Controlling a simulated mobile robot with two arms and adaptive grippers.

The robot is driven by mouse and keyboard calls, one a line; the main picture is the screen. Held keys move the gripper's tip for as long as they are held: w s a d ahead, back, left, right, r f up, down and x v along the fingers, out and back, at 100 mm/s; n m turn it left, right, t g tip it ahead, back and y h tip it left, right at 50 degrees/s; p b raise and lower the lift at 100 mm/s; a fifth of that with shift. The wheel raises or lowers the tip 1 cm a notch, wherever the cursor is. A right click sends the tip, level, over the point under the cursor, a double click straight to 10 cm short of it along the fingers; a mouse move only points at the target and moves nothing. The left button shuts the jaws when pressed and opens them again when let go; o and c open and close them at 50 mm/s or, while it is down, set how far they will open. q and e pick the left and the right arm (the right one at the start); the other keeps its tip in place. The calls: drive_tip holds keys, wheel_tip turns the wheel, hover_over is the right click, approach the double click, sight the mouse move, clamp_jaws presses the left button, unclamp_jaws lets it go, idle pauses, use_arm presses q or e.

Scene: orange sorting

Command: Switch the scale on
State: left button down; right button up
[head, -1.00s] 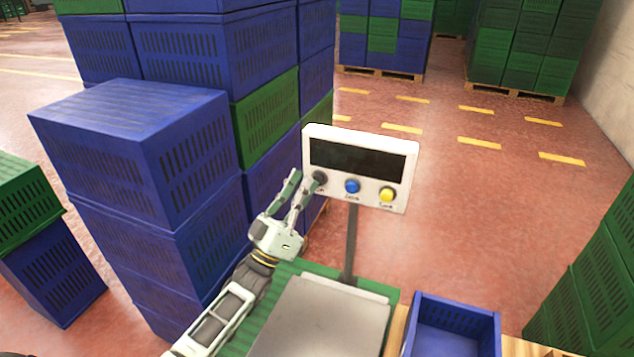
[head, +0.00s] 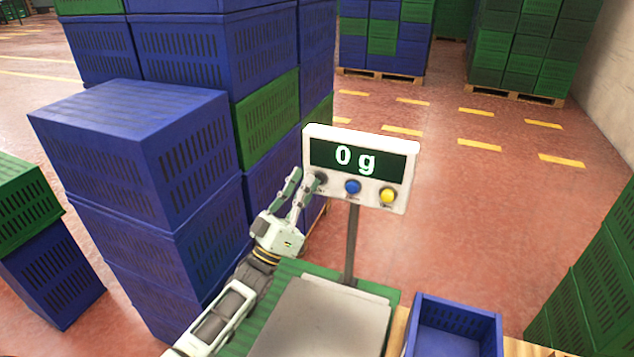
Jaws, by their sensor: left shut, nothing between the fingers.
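The scale's white display head (head: 402,151) stands on a grey post above the flat metal weighing plate (head: 322,325). Its screen (head: 358,161) is lit and reads "0 g". Below the screen are a dark button (head: 320,178) at the left, a blue button (head: 352,187) and a yellow button (head: 387,196). My left gripper (head: 305,180) is shut and empty, with its fingertips at the dark button. I cannot tell whether they touch it. The weighing plate is bare. My right gripper is not in view.
Tall stacks of blue and green crates (head: 140,150) stand close on the left, beside my left arm. An open blue crate (head: 455,330) sits right of the scale. Green crates (head: 600,270) stand at the far right. Open red floor lies behind the display.

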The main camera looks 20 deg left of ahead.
use_arm(q)
drive_tip(key=shift+s, duration=0.15)
drive_tip(key=shift+s+d+p, duration=0.15)
drive_tip(key=shift+s+p, duration=0.4)
drive_tip(key=shift+s, duration=0.3)
drive_tip(key=s+p, duration=0.2)
drive_tip(key=s, duration=0.3)
drive_tip(key=shift+d+p, duration=0.1)
drive_tip(key=shift+p, duration=0.2)
idle(0.4)
